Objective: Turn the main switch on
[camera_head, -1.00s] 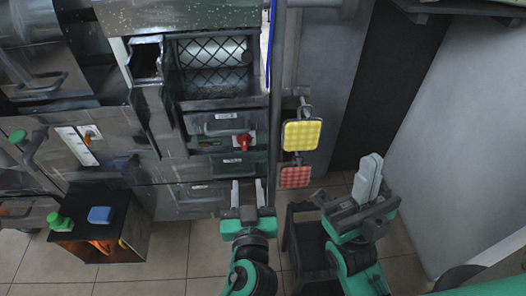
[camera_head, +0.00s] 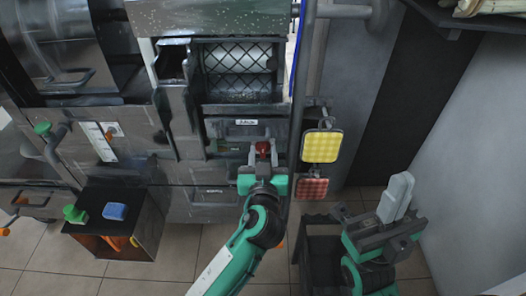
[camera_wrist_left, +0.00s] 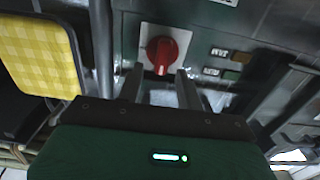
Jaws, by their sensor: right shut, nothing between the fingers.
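The main switch is a red rotary knob (camera_head: 263,148) on a white plate on the front of the grey press. In the left wrist view the red knob (camera_wrist_left: 161,52) stands between and just beyond my left fingertips. My left gripper (camera_head: 262,160) is open, its two fingers pointing at the knob, one to each side; I cannot tell whether they touch it. My right gripper (camera_head: 396,196) is shut and empty, pointing up, at the lower right, away from the press.
A yellow pad (camera_head: 322,146) and a red pad (camera_head: 312,188) hang right of the switch beside a vertical pipe. A dark box (camera_head: 140,222) at lower left carries a blue sponge (camera_head: 114,211) and a green-capped item (camera_head: 75,214). Tiled floor is free between.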

